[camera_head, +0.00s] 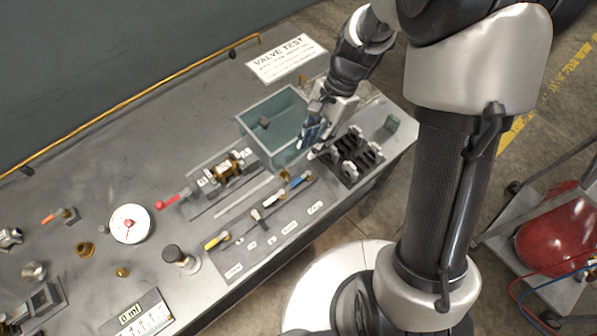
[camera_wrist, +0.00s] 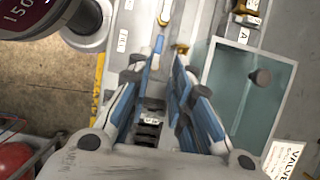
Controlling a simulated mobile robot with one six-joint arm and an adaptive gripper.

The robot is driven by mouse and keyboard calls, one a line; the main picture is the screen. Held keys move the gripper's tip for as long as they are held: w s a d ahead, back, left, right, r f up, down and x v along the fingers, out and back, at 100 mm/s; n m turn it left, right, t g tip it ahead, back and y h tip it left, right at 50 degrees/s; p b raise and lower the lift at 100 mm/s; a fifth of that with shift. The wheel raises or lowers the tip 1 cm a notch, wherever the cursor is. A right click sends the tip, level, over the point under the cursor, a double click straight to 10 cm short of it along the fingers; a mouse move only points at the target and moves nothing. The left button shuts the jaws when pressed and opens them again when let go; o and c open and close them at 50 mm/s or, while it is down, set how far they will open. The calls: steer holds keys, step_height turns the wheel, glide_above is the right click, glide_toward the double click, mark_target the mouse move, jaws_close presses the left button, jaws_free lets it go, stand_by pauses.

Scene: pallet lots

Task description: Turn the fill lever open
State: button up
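The fill lever (camera_head: 300,182) has a blue handle and lies low over the grey valve panel, at the end marked by the FILL label (camera_head: 315,208). A brass fitting is close beside it. In the wrist view, the blue handle (camera_wrist: 159,44) shows near the top, just beyond my fingertips, with brass to its right. My gripper (camera_head: 313,146) is above the bench between the teal bin and the black rack, apart from the lever. In the wrist view, my gripper (camera_wrist: 158,70) has its blue-padded fingers spread, with nothing held between them.
The teal open bin (camera_head: 268,140) holds a small dark object and stands close behind the lever. A black slotted rack (camera_head: 355,155) stands to the right. A yellow-handled lever (camera_head: 216,240) and a white dial (camera_head: 130,223) lie to the left.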

mark_target(295, 182)
steer(key=b+x, duration=0.3)
steer(key=x, duration=0.9)
steer(key=shift+f, duration=0.2)
steer(key=shift+c, duration=0.6)
jaws_close()
